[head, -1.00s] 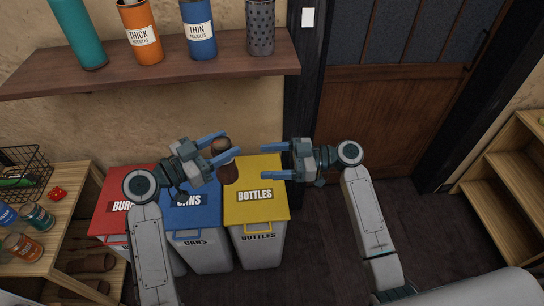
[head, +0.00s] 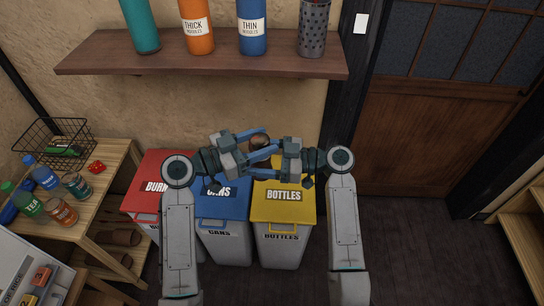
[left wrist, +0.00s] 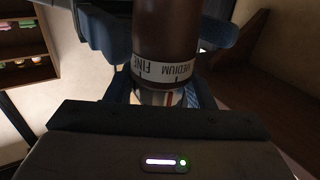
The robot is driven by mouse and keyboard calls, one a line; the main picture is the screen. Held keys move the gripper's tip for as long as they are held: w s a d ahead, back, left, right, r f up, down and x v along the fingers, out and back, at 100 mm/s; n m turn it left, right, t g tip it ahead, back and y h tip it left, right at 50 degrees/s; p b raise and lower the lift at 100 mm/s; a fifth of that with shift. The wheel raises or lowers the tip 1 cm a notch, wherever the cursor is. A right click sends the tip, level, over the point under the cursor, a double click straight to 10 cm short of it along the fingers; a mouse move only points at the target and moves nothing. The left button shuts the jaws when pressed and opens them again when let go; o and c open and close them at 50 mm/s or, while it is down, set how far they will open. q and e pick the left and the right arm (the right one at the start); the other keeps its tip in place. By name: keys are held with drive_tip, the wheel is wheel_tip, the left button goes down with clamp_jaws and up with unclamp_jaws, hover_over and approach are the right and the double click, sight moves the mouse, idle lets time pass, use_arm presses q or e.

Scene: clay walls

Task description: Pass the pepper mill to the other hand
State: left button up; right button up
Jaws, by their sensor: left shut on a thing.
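The pepper mill (head: 259,141) is brown with a rounded top, mostly hidden among the fingers in the head view. In the left wrist view the mill (left wrist: 167,30) stands large and close, with a white band lettered "FINE" and "MEDIUM". My left gripper (head: 257,147) is shut on the mill. My right gripper (head: 262,150) faces it from the right, its blue fingers overlapping the left ones around the mill. Whether the right fingers touch the mill is hidden.
Red, blue and yellow-lidded bins (head: 283,205) stand below the grippers. A wall shelf (head: 200,65) with tall canisters is above and behind. A wooden side table (head: 95,190) with bottles and a wire basket (head: 55,140) is at left.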

drive_tip(key=shift+a, duration=0.1)
drive_tip(key=c, duration=1.2)
use_arm(q)
drive_tip(key=o, duration=1.4)
use_arm(e)
drive_tip(key=shift+o, duration=0.2)
use_arm(q)
drive_tip(key=shift+o, duration=0.2)
